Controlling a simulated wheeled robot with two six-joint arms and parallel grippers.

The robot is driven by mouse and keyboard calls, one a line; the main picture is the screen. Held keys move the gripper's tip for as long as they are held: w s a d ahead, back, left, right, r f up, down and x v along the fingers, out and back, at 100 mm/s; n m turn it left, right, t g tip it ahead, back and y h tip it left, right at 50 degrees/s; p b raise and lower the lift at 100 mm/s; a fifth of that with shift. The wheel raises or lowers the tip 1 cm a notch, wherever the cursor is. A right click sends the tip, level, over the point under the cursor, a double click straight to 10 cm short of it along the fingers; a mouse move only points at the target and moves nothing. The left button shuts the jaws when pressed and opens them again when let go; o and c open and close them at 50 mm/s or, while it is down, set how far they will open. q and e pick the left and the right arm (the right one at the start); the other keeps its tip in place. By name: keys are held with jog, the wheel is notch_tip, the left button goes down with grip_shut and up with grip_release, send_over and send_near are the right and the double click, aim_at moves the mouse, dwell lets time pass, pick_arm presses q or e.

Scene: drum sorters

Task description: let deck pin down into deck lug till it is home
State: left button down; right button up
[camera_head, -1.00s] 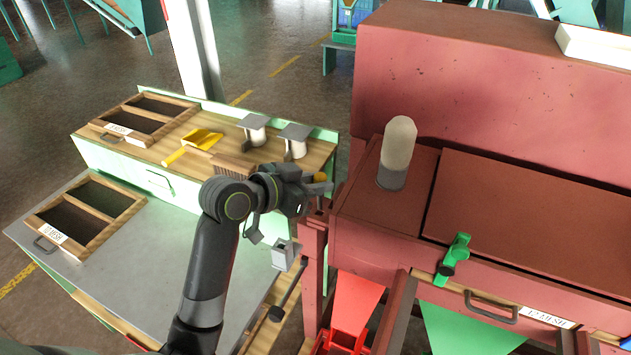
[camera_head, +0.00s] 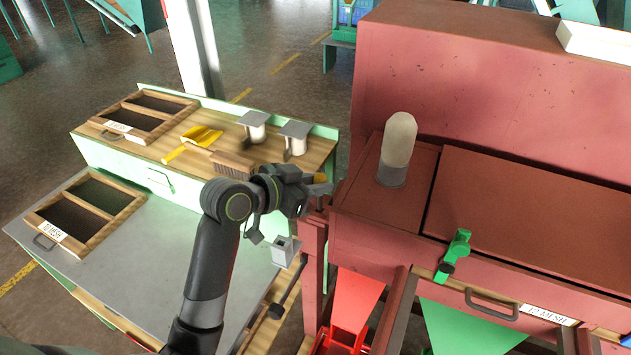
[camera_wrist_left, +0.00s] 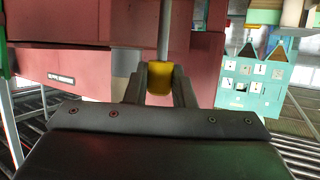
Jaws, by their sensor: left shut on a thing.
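My left gripper (camera_head: 318,187) is at the left corner of the red machine, beside its top edge. In the left wrist view its two fingers (camera_wrist_left: 160,88) are shut on the yellow grip of the deck pin (camera_wrist_left: 160,78). A grey shaft shows beyond the yellow grip in that view. In the head view only a little of the pin's yellow (camera_head: 320,178) shows at the fingertips. I cannot make out the deck lug, nor whether the pin's end is in it. My right gripper is not in view.
The red machine (camera_head: 490,205) fills the right, with a clear-topped cylinder (camera_head: 396,150) and a green clamp (camera_head: 454,255) on it. A wooden-topped bench (camera_head: 190,150) at left holds screens, a yellow scoop (camera_head: 202,137), a brush (camera_head: 233,163) and two white cylinders.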

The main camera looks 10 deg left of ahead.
pick_arm(q)
jog(key=shift+f+b, duration=0.85)
jog(key=shift+f, duration=0.5)
jog(key=c, duration=1.4)
grip_release()
jog(key=shift+o, duration=1.3)
jog(key=shift+a, duration=0.1)
jog(key=shift+s+a, duration=0.15)
jog(key=p+v, duration=0.1)
jog(key=v, duration=1.6)
jog(key=shift+p, duration=0.3)
